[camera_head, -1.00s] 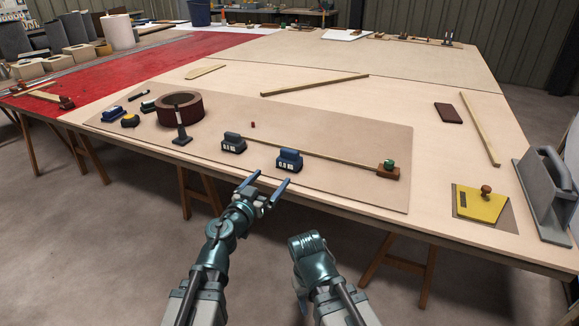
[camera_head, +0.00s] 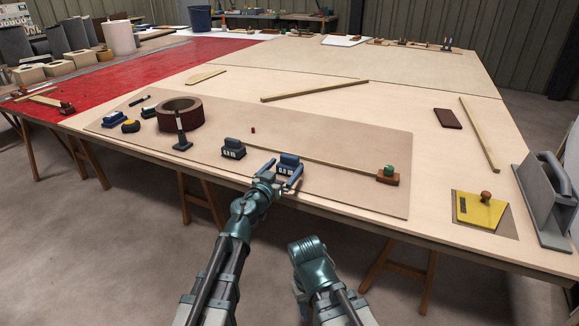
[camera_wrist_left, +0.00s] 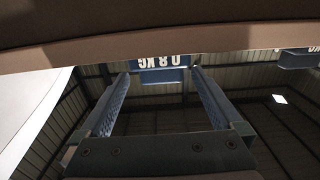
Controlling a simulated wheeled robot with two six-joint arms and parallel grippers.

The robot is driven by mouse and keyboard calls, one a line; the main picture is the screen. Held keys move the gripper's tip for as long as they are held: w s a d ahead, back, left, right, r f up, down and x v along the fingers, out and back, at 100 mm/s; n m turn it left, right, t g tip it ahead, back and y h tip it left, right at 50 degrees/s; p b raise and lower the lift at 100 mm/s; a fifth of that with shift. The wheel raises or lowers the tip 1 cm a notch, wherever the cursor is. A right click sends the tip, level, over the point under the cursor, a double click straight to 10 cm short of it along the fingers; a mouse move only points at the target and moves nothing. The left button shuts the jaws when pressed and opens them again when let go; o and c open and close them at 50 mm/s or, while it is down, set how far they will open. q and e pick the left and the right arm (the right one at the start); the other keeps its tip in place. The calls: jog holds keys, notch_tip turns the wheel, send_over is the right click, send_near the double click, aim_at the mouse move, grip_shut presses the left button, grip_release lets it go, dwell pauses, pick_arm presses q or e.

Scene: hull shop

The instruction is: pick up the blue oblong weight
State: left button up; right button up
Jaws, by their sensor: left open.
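The blue oblong weight (camera_head: 289,160) sits on the brown mat near its front edge, with a white label on its front. My left gripper (camera_head: 284,168) is open, with one finger at each side of the weight's front. In the left wrist view the weight (camera_wrist_left: 160,76), lettered 0.8 KG and upside down, shows between the far ends of the two open fingers (camera_wrist_left: 159,74). I cannot tell whether the fingers touch it. My right arm shows low in the head view, but its gripper does not show.
A similar, greyer labelled weight (camera_head: 233,148) stands close to the left. A wooden strip runs behind the weight to a brown block with a green knob (camera_head: 388,174). A dark ring (camera_head: 180,113) and a grey post (camera_head: 182,137) stand farther left.

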aim_at(288, 162)
pick_arm(q)
jog(key=x, duration=0.4)
jog(key=shift+w+r, duration=0.15)
jog(key=shift+w, duration=0.05)
jog(key=shift+s, duration=0.1)
grip_shut()
